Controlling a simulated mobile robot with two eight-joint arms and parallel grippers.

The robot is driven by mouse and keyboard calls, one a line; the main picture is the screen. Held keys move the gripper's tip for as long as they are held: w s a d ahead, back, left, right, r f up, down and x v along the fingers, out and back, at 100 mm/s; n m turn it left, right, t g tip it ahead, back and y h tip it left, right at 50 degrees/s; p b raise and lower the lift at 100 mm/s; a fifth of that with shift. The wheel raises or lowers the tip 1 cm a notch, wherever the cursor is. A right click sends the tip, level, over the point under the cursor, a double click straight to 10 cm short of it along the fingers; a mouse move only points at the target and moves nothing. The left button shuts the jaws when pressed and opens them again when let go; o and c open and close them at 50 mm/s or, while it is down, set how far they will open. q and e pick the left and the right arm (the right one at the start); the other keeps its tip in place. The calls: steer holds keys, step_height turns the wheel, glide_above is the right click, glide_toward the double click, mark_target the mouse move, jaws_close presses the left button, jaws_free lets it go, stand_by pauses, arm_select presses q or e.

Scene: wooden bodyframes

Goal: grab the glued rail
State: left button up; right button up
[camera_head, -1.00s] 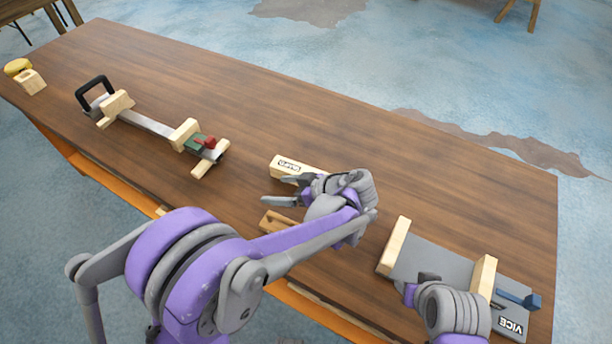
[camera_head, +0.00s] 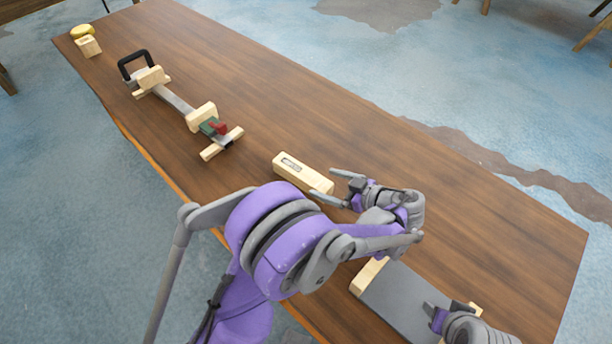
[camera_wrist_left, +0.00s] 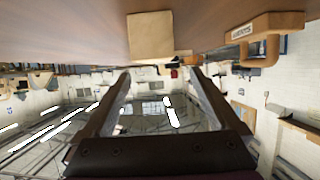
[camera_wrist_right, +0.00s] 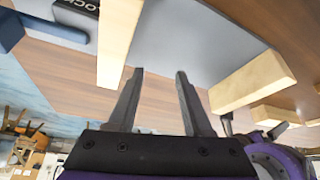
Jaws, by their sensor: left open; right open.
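A pale wooden block with a dark-edged label (camera_head: 302,172), too small to read surely, lies on the table in the middle of the head view; it looks like the rail. My left gripper (camera_head: 332,186) is open at its right end, with the fingertips on either side of that end. In the left wrist view the block's square end face (camera_wrist_left: 150,37) is ahead of the spread fingertips (camera_wrist_left: 158,75), and nothing is between them.
A bar clamp (camera_head: 175,98) with wooden pieces and a red handle lies at the left. A small wooden block (camera_head: 88,46) and a yellow item (camera_head: 82,31) are at the far corner. A labelled wooden piece (camera_wrist_left: 262,38) shows in the left wrist view.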

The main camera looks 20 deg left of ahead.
mark_target(311, 177)
arm_select(q)
steer(key=x, duration=0.8)
steer(key=shift+w+d+f, duration=0.1)
steer(key=shift+w+d, duration=0.05)
steer(key=shift+w, duration=0.2)
jaws_close()
